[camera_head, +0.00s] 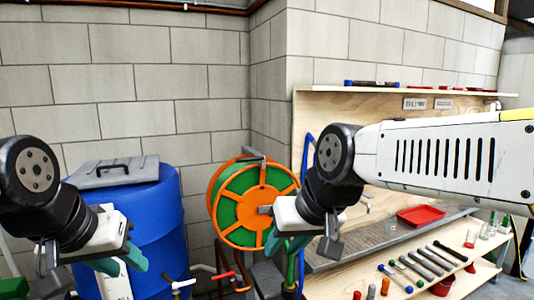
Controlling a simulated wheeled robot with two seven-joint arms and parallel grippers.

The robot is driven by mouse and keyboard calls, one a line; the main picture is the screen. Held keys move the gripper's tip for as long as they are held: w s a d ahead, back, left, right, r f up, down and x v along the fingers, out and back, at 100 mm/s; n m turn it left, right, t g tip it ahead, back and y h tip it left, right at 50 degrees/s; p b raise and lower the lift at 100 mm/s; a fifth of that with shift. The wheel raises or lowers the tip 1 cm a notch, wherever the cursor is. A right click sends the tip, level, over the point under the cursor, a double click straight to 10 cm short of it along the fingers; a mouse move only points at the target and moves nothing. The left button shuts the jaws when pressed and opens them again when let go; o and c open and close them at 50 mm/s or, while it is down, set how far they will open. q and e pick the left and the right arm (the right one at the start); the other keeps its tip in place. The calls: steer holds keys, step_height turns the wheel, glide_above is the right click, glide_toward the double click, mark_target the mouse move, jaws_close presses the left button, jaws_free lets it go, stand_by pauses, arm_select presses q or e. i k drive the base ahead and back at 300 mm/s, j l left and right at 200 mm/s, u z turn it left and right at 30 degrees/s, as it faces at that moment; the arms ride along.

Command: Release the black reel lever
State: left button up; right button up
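An orange and green reel (238,205) stands near the wall corner in the middle of the view. A grey bracket shows at its top edge. I cannot make out a black lever on it; the reel's right side is partly behind my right gripper. My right gripper (287,246), with teal fingers, is in front of the reel's lower right edge. My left gripper (122,262), also teal-fingered, is in front of the blue barrel, left of the reel. Neither gripper visibly holds anything, and the gap between the fingers is unclear in both.
A blue barrel (160,215) with a grey lid (105,172) stands at left. At right is a wooden bench with a red tray (420,215) and several tools. A shelf (390,90) runs above it. Pipes with a red handle lie below the reel.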

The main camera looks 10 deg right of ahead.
mark_target(263, 159)
steer(key=i+l+z, duration=0.15)
steer(key=i+l, duration=0.25)
steer(key=k+l, duration=0.15)
steer(key=l, duration=0.15)
steer(key=k+l, duration=0.15)
steer(key=l, duration=0.15)
steer(key=k+l, duration=0.15)
steer(key=l, duration=0.2)
